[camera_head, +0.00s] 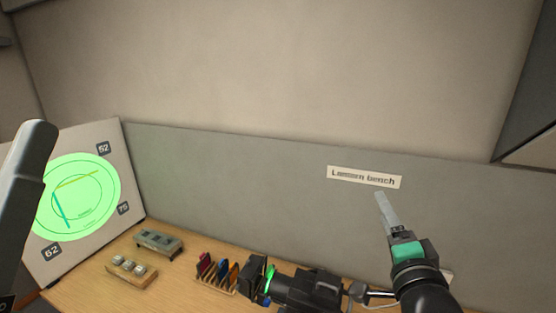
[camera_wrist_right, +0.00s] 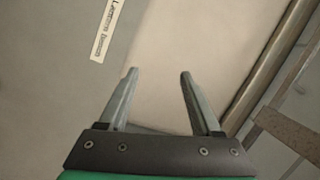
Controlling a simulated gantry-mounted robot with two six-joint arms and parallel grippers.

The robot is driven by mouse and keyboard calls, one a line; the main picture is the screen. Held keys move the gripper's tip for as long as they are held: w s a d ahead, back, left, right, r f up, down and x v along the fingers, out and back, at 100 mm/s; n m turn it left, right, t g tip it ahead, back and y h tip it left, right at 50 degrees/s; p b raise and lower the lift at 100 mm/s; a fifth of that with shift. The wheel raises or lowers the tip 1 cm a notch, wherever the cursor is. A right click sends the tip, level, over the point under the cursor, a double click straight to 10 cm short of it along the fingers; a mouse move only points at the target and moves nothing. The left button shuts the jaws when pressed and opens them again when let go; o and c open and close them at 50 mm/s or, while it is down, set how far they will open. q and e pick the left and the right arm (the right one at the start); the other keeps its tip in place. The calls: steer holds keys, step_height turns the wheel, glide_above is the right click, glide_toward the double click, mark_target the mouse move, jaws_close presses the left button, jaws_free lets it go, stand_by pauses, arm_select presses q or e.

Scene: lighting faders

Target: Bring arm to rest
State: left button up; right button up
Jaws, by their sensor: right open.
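My right gripper (camera_head: 382,208) is raised in front of the grey back panel, just below and right of a white label strip. Its fingers point up and hold nothing. In the right wrist view its two fingers (camera_wrist_right: 158,75) are spread apart with empty space between them. At the left edge of the head view, a grey finger-like part that looks like my left gripper (camera_head: 30,160) stands close to the camera. It overlaps the display board, and only one side of it shows, so its opening is hidden.
A board with a green disc (camera_head: 85,190) stands at the left. On the wooden bench (camera_head: 185,280) are a grey fader box (camera_head: 158,242), a knob block (camera_head: 131,269), a rack of coloured pieces (camera_head: 215,275) and a black lamp (camera_head: 310,290). The label (camera_head: 365,178) is on the panel (camera_head: 240,180).

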steer(key=s+a+r+n+t+y, duration=0.1)
steer(key=s+r+n+t, duration=0.3)
steer(key=s+r+n, duration=0.3)
steer(key=s+a+r+n+t+y, duration=0.1)
steer(key=s+r+n+t, duration=0.3)
steer(key=s+r+n, duration=0.4)
steer(key=s+r+y, duration=0.1)
steer(key=s+r, duration=0.5)
steer(key=s, duration=0.1)
steer(key=shift+s+a+n+y, duration=0.25)
steer(key=shift+a+n+y, duration=0.05)
steer(key=shift+a, duration=0.05)
